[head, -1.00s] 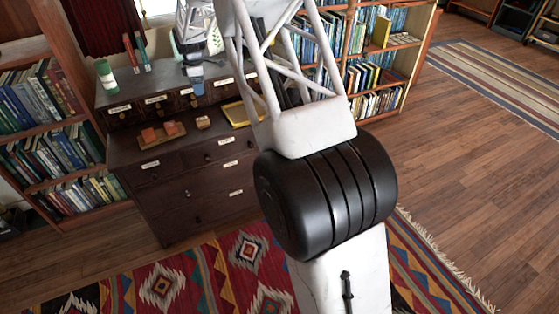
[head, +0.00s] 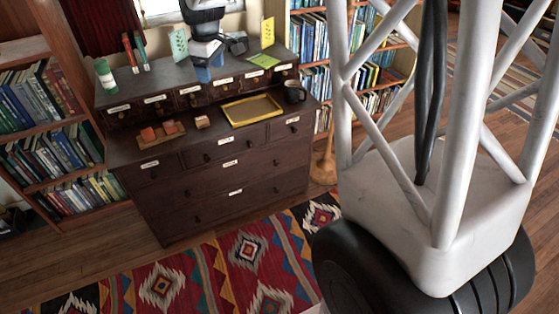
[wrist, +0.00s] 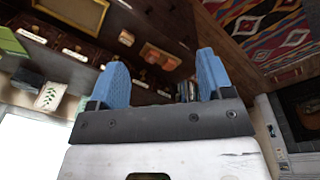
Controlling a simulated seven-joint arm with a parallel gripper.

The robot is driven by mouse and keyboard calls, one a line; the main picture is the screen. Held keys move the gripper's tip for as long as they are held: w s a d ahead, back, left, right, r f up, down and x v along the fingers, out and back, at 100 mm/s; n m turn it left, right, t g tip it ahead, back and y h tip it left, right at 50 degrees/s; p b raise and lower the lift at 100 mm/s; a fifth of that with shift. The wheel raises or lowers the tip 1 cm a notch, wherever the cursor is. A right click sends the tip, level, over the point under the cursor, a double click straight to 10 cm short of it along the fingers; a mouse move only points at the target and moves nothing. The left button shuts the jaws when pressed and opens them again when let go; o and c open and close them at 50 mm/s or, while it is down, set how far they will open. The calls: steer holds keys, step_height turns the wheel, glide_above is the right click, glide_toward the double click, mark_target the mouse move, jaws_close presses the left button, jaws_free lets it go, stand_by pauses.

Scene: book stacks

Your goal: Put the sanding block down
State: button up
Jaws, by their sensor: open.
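My gripper (head: 204,74) is open, its blue fingers apart and nothing between them in the wrist view (wrist: 162,76). In the head view it hangs in front of the dresser's upper tier. A small tan block (head: 202,121) lies on the dresser's lower top; it also shows in the wrist view (wrist: 126,38). Left of it, a wooden tray (head: 153,141) carries reddish blocks (head: 147,134). Which of these is the sanding block I cannot tell for sure. The gripper is apart from all of them.
A yellow tray (head: 252,110) and a dark mug (head: 294,92) stand right of the tan block. Bookshelves flank the dark dresser (head: 225,173).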

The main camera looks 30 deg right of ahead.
steer(key=s+r+m, duration=0.2)
steer(key=s+m, duration=0.1)
steer(key=s, duration=0.8)
steer(key=s+r+m, duration=0.2)
steer(key=s, duration=1)
steer(key=s+f+m, duration=0.2)
steer(key=s, duration=0.7)
steer(key=s+f+m+t, duration=0.1)
steer(key=s+m, duration=0.1)
steer(key=s, duration=0.8)
steer(key=shift+d+f+m, duration=0.4)
steer(key=shift+d, duration=0.05)
steer(key=shift+w, duration=0.15)
